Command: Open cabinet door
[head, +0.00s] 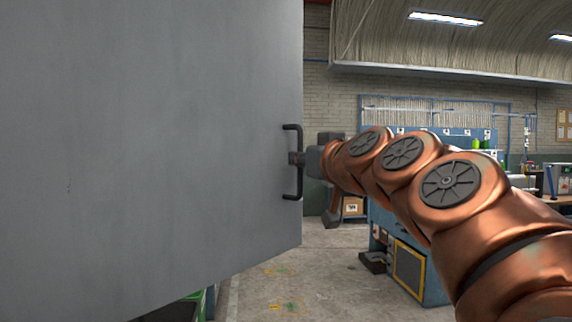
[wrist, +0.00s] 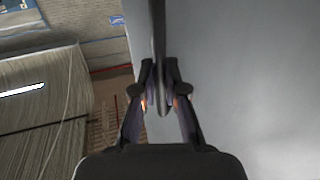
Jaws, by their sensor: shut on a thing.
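The grey cabinet door (head: 150,140) fills the left half of the head view, its free edge at the right and its lower edge slanting above the floor. A black bar handle (head: 293,185) stands upright near that edge. My gripper (head: 298,159) is at the middle of the handle. In the wrist view, the handle (wrist: 159,35) runs down between the two fingers of my gripper (wrist: 158,88), which are shut on it. The door's plain face (wrist: 250,70) fills the right side there. The inside of the cabinet is mostly hidden behind the door.
Blue workbenches (head: 430,145) stand behind my arm at the right. A blue cabinet with a yellow-framed panel (head: 409,268) stands on the floor at the right. The concrete floor (head: 310,285) is clear below the handle. Something green (head: 190,308) shows under the door.

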